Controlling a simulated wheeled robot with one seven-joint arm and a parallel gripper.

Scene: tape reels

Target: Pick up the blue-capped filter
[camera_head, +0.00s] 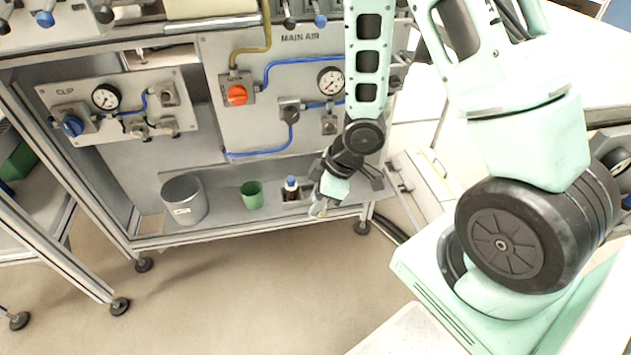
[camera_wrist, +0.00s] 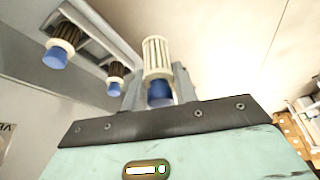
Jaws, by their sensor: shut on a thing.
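My gripper (camera_wrist: 159,85) is shut on a blue-capped filter (camera_wrist: 157,60) in the wrist view. Its pale pleated body points away from my palm, and its blue cap sits between the fingers. In the head view my gripper (camera_head: 319,208) is at the front of the low shelf, and the held filter is too small there to make out clearly. Two other filters with darker pleats and blue caps, a nearer one (camera_wrist: 66,37) and a smaller one (camera_wrist: 116,74), stand in a grey holder (camera_wrist: 98,42) to the left in the wrist view.
On the low shelf (camera_head: 227,210) stand a grey metal canister (camera_head: 184,200), a green cup (camera_head: 252,195) and a dark bottle-like item with a blue top (camera_head: 291,188). The panel with gauges and blue hoses rises behind. Open floor (camera_head: 250,290) lies in front.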

